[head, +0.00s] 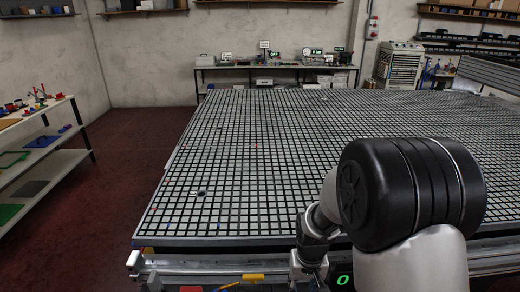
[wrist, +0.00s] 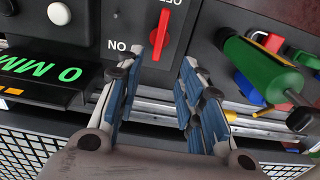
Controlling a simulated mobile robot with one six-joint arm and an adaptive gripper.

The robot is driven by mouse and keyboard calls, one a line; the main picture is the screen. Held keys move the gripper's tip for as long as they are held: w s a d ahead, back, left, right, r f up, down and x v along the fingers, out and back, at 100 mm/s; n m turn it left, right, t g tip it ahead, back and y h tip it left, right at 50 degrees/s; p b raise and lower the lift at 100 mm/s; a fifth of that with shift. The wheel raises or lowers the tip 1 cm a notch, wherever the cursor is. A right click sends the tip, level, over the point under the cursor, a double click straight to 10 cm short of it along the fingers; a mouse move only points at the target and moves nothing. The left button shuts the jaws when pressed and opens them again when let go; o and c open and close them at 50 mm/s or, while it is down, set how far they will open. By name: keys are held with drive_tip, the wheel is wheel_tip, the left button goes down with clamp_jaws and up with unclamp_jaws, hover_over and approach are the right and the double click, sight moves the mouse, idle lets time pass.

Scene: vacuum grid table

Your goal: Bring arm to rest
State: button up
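My gripper (wrist: 158,80) shows in the wrist view with its two blue-padded fingers apart and nothing between them. It points at a dark control panel (wrist: 135,15) with a red rotary switch (wrist: 160,36) just beyond the fingertips. I cannot tell whether the fingers touch the panel. In the head view my arm is folded low at the right, in front of the table's near edge, and the gripper itself is not clearly visible.
The large vacuum grid table (head: 232,152) fills the middle and right, mostly bare. A shelf unit (head: 40,150) stands at the left, with open red floor (head: 125,150) between.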

drive_tip(key=s+r+t, duration=0.1)
drive_tip(key=s+r, duration=0.3)
drive_tip(key=r, duration=0.5)
drive_tip(key=s+r+t, duration=0.1)
drive_tip(key=s+r, duration=0.3)
drive_tip(key=r, duration=0.5)
drive_tip(key=s+r+t, duration=0.1)
drive_tip(key=s+r, duration=0.2)
drive_tip(key=s, duration=0.3)
drive_tip(key=s+d+r+t, duration=0.1)
drive_tip(key=s+r, duration=0.2)
drive_tip(key=s, duration=0.3)
drive_tip(key=shift+s, duration=0.3)
